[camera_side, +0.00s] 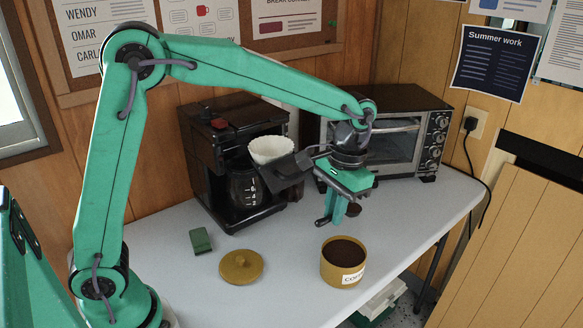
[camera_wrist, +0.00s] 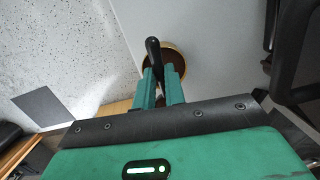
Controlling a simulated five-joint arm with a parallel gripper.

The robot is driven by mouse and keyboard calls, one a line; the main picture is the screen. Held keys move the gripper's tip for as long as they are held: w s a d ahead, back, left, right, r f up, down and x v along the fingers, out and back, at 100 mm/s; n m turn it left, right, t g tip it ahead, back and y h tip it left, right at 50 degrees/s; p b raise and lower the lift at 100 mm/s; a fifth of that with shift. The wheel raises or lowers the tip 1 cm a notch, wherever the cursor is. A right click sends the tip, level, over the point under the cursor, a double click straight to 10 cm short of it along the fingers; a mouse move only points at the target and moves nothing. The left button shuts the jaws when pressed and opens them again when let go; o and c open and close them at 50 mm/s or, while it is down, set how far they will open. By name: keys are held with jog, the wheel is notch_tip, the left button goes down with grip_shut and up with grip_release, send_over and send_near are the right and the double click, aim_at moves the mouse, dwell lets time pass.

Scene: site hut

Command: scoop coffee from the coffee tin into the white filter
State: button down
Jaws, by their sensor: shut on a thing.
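The coffee tin (camera_side: 330,274) is a mustard-yellow open can of dark coffee on the table, its lettered label facing front. The white filter (camera_side: 271,149) is fluted and sits in the black holder swung out from the coffee maker. My gripper (camera_side: 341,207) points down above and behind the tin, right of the filter. It is shut on a dark scoop (camera_side: 353,210), whose black handle (camera_wrist: 153,47) shows between the fingers (camera_wrist: 163,88) in the wrist view. Whether the scoop's bowl holds coffee cannot be seen. The tin's rim (camera_wrist: 183,58) shows partly behind the handle in the wrist view.
The black coffee maker (camera_side: 197,150) with its glass carafe (camera_side: 245,188) stands at the back. A toaster oven (camera_side: 405,110) stands behind my gripper. The yellow lid (camera_side: 240,268) and a small green object (camera_side: 200,241) lie left of the tin. The table's front left is mostly clear.

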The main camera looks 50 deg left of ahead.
notch_tip(320, 180, up, 20)
jog(key=s+a+n+t, duration=0.1)
jog(key=a+n+t, duration=0.2)
jog(key=a+n, duration=1.35)
notch_tip(320, 180, down, 6)
jog(key=d+n, duration=0.2)
jog(key=shift+s+d+r, duration=0.2)
jog(key=shift+s+f+t, duration=0.1)
jog(key=shift+t, duration=0.2)
jog(key=shift+s+f+n+t, duration=0.1)
jog(key=shift+s+f+t, duration=0.25)
jog(key=shift+t, duration=1.3)
jog(key=shift+s+f+n+t, duration=0.15)
jog(key=shift+f+t, duration=0.45)
jog(key=shift+t, duration=1)
jog(key=shift+s+f+n+t, duration=0.15)
jog(key=shift+f+t, duration=0.3)
jog(key=shift+t, duration=1.2)
